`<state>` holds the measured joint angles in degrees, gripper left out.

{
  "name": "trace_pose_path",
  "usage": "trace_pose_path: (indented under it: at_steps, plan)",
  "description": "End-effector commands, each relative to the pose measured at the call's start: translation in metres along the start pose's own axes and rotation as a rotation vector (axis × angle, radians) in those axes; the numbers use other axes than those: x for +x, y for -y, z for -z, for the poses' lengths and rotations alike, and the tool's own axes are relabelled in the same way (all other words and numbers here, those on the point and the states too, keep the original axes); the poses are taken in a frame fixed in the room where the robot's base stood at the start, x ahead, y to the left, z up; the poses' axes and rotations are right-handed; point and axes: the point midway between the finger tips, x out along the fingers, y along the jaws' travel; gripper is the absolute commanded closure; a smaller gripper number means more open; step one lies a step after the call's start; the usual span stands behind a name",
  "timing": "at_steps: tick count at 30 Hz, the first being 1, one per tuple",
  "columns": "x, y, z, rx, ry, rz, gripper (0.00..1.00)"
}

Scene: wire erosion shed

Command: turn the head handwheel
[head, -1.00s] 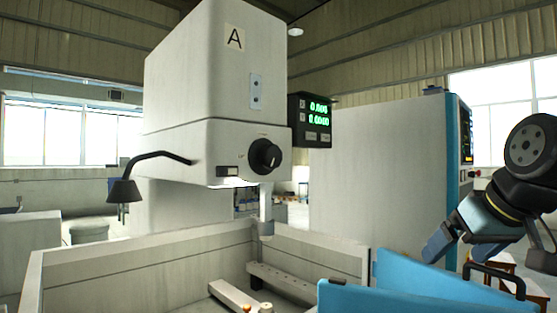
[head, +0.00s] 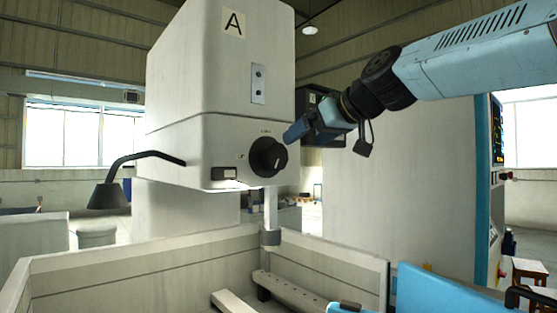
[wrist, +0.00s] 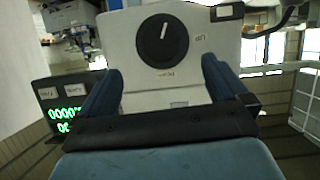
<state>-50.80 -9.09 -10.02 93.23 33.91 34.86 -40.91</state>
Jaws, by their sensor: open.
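The head handwheel (head: 268,157) is a round black knob with a white pointer line, on the front of the white machine head (head: 200,140). In the wrist view the handwheel (wrist: 163,41) lies ahead, between and beyond my fingertips, with small labels around it. My gripper (head: 291,132) is just to the right of and slightly above the handwheel in the head view. In the wrist view my gripper (wrist: 163,74) has its two blue fingers spread wide with nothing between them. No contact with the handwheel shows.
A dark display box (head: 312,100) is partly hidden behind my gripper; its green digits (wrist: 65,118) show in the wrist view. A black lamp (head: 110,193) juts from the head's left. Below are the tank wall (head: 130,268) and a blue panel (head: 440,288).

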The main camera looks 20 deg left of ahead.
Motion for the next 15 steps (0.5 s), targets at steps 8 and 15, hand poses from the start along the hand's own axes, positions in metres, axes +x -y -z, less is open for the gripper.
trace_pose_path:
  at_steps: [8, 15]
  plan:
    - [0.048, 0.002, -0.001, 0.0, 0.003, 0.002, 0.0]
    - [0.089, 0.001, -0.001, 0.001, 0.003, 0.001, 0.0]
